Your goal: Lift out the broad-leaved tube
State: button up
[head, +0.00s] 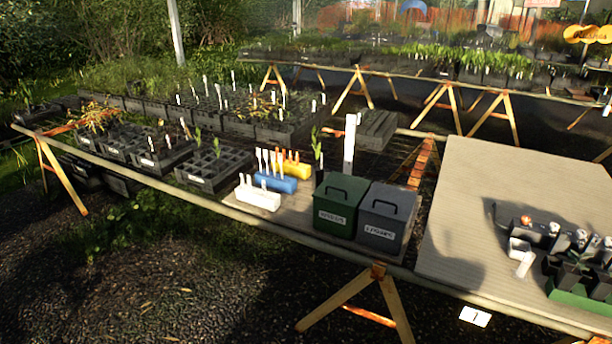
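Several black cell trays stand on the long bench at the left. The nearest tray (214,168) has mostly empty cells and a small green seedling (217,147) standing up in it. The tray to its left (162,153) holds small seedlings and white labels. A taller upright green plant (316,143) stands behind the green box, its base partly hidden. At this size I cannot tell which plant is the broad-leaved tube. My gripper is not in view.
Green (340,205) and grey (386,217) lidded boxes stand at the bench's front edge. White (258,199), blue (275,184) and yellow (291,169) label holders are beside them. A pale board (470,185) at right is largely bare, with dark pots and a green tray (578,298) at its right.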

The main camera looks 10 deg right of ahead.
aim_at(317, 173)
jog(key=u, duration=0.15)
jog(key=i, duration=0.9)
jog(key=z, duration=0.25)
jog(key=k, duration=0.15)
jog(key=z, duration=2.25)
